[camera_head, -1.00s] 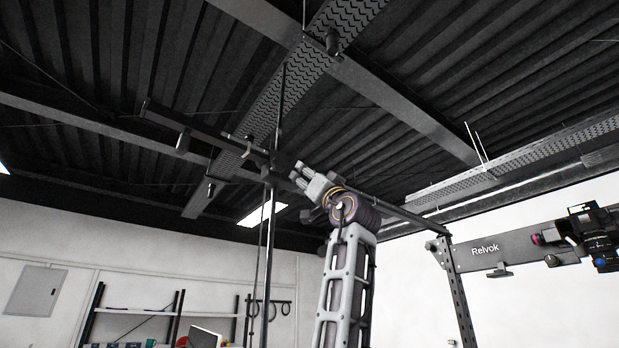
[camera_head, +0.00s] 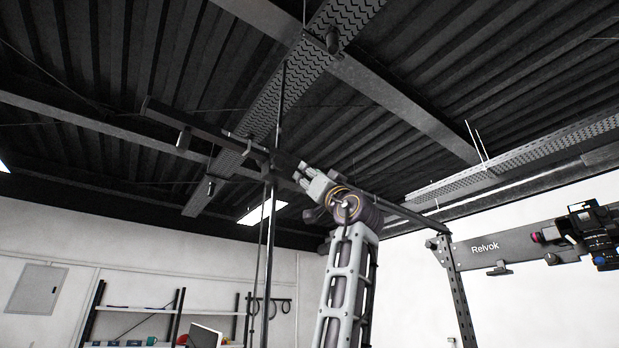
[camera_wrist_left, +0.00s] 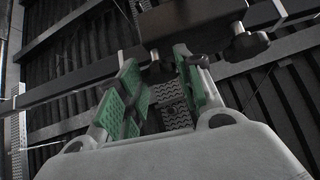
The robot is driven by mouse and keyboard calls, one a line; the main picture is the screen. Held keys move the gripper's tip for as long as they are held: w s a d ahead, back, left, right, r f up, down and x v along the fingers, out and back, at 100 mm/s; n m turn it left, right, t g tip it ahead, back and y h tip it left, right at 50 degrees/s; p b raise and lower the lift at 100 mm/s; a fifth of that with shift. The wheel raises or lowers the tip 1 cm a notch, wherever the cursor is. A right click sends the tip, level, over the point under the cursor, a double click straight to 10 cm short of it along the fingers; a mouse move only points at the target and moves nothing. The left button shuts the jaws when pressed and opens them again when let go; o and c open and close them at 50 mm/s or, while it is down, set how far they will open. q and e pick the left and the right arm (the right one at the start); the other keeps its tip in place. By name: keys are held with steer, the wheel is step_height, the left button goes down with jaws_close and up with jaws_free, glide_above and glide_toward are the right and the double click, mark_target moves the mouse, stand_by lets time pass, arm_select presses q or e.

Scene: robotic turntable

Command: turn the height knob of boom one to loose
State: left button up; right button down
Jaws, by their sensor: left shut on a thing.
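Boom one is likely the long dark bar (camera_head: 215,133) high under the ceiling, joined to a thin upright post (camera_head: 269,240) by a clamp. In the head view my left gripper (camera_head: 299,173) points up and left at this clamp, and the knob cannot be made out. In the left wrist view the gripper (camera_wrist_left: 165,85), with green pads, is shut on a dark knob (camera_wrist_left: 160,70) below the clamp body (camera_wrist_left: 190,20). The knob's far side is hidden, and its setting cannot be read. My right gripper is not in view.
Another black knob (camera_wrist_left: 248,44) hangs under the clamp to the right, close to the finger. A dark bar (camera_wrist_left: 60,90) crosses behind. In the head view, a beam marked Relvok (camera_head: 495,248) with a camera (camera_head: 590,235) stands at the right.

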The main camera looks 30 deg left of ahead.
arm_select(q)
steer(key=shift+n+g+y, duration=0.3)
steer(key=shift+n+g, duration=0.6)
steer(key=shift+n, duration=0.3)
steer(key=o, duration=1)
steer(key=shift+d, duration=0.1)
steer(key=shift+o, duration=0.2)
steer(key=v, duration=1.2)
steer(key=shift+w, duration=0.15)
